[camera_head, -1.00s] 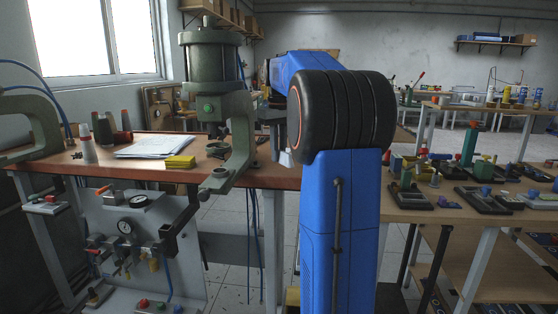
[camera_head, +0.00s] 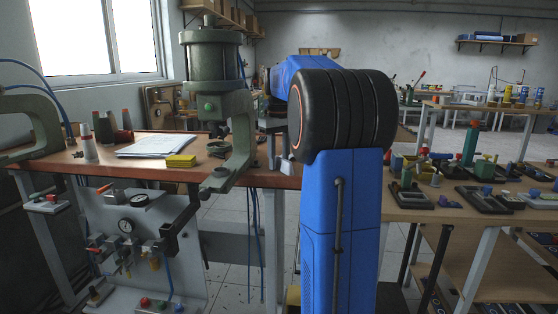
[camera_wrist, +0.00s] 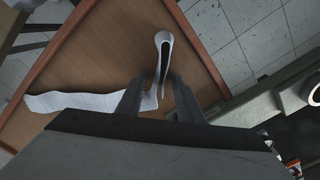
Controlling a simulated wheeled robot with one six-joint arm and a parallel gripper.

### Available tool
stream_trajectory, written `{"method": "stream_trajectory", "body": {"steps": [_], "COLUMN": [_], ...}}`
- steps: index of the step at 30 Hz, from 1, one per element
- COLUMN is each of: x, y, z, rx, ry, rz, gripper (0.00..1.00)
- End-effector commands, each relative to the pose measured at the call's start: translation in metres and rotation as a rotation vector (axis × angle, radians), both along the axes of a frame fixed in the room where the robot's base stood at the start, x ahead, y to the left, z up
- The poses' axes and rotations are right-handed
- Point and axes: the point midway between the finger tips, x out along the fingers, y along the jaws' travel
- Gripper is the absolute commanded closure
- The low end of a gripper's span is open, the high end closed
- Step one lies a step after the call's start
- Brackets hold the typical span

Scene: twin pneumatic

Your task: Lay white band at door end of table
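In the wrist view, the white band (camera_wrist: 85,103) lies partly flat across a brown, wood-edged table top (camera_wrist: 135,48). Its right part rises in a narrow upright loop. My gripper (camera_wrist: 158,85) has one finger on each side of this raised part. The fingers stand apart, with a visible gap between them and the band. The band's lower right part is partly hidden by the gripper. In the head view, my arm hides the gripper.
A green press (camera_head: 242,125) stands at the table's edge, left of my arm. A yellow block (camera_head: 181,161), papers (camera_head: 160,146) and several cones stand further left. A bench (camera_head: 425,211) with several fixtures is on the right. Tiled floor (camera_wrist: 220,38) shows beyond the table edge.

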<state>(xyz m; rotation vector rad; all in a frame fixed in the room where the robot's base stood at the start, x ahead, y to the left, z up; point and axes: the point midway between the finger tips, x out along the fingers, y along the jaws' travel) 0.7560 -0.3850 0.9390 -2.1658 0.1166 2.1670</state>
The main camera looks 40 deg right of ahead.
Motion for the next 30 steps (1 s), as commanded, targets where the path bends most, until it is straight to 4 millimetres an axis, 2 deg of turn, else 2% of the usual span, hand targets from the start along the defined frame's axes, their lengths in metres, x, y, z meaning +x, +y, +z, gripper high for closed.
{"method": "stream_trajectory", "body": {"steps": [5, 15, 21, 30], "x": [0.001, 0.001, 0.001, 0.000], "y": [0.000, 0.000, 0.000, 0.000], "z": [0.015, 0.079, 0.108, 0.122], "rx": [-0.001, -0.001, -0.001, 0.000], "ry": [-0.002, -0.002, -0.002, 0.000], "rz": [0.000, 0.000, 0.000, 0.000], "gripper": [0.66, 0.66, 0.66, 0.66]}}
